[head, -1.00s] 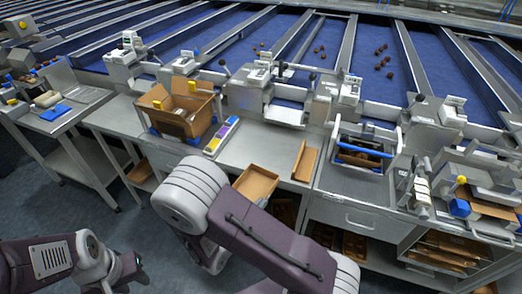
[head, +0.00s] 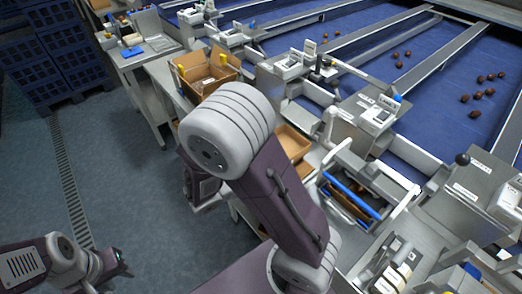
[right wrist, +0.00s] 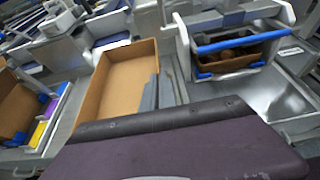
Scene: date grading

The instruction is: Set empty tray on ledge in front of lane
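An empty shallow cardboard tray (head: 292,143) shows on the bench side in the head view, partly hidden behind my right arm. In the right wrist view the tray (right wrist: 122,78) is large, open side up and bare inside, with grey strips along its right wall. I cannot tell whether these are fingers holding it. My right gripper is hidden behind the arm in the head view. My left gripper (head: 120,262) is low at the left, over the floor and far from the tray; its finger gap is unclear. Blue lanes (head: 440,75) run behind the metal bench stations.
A cardboard box (head: 205,72) with yellow clips stands on the bench. A blue-handled bin (head: 352,197) with brown contents sits right of the tray. Brown dates lie on the lanes. Blue crates (head: 50,60) are stacked at far left. The floor at left is clear.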

